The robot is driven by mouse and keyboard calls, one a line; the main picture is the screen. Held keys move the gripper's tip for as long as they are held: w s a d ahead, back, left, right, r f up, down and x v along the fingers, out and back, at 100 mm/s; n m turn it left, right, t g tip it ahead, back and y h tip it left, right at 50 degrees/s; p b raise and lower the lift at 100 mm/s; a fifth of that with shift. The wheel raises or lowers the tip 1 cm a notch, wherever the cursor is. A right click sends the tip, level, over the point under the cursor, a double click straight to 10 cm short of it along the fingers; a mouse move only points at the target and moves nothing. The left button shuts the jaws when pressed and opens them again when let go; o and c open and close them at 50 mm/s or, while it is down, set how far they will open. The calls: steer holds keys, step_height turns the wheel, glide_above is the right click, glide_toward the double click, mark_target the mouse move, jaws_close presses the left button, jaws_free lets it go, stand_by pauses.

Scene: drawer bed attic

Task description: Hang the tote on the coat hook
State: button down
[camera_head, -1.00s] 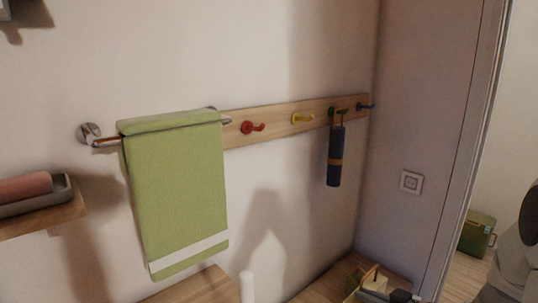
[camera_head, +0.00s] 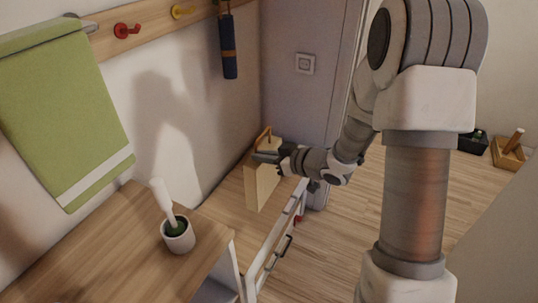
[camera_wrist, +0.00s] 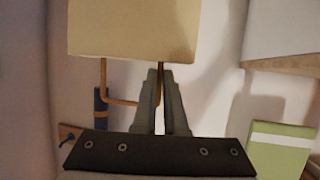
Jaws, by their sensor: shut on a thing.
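The tote (camera_head: 262,186) is a boxy cream bag with a brown loop handle (camera_head: 264,136). My gripper (camera_head: 270,156) is shut at its top, by the handle, and the tote hangs upright. In the wrist view my gripper (camera_wrist: 160,98) has its fingers close together at the brown handle, with the tote (camera_wrist: 135,28) beyond them. The wooden coat rail is at the upper left of the head view, with a bare red hook (camera_head: 126,30) and a bare yellow hook (camera_head: 182,12). A dark blue umbrella (camera_head: 229,48) hangs farther along it. The tote is below and right of these hooks.
A green towel (camera_head: 62,112) hangs left of the hooks. A wooden top (camera_head: 130,240) below carries a white cup (camera_head: 178,236) with a brush. A drawer with a handle (camera_head: 283,249) is near the tote. A socket (camera_head: 305,64) is on the side wall.

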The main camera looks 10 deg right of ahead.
steer(key=s+a+r+p, duration=0.2)
steer(key=a+r+p, duration=0.5)
steer(key=r, duration=0.4)
steer(key=s+a+r+p, duration=0.1)
steer(key=a+r+p, duration=0.5)
steer(key=r+p, duration=0.35)
steer(key=s+a+r+p, duration=0.2)
steer(key=a+r+p, duration=0.45)
steer(key=r, duration=0.45)
steer(key=shift+w+a+f+b, duration=0.15)
steer(key=shift+w+a+f, duration=0.1)
steer(key=shift+w+a, duration=0.9)
steer(key=shift+w+a+f+b, duration=0.25)
steer(key=shift+w+a, duration=0.55)
steer(key=shift+a, duration=0.55)
steer(key=shift+w+a+f+b, duration=0.1)
steer(key=shift+w+a+f, duration=0.2)
steer(key=shift+w+a, duration=0.85)
steer(key=shift+s+a, duration=0.1)
steer(key=shift+a, duration=0.05)
steer(key=c, duration=0.9)
jaws_free()
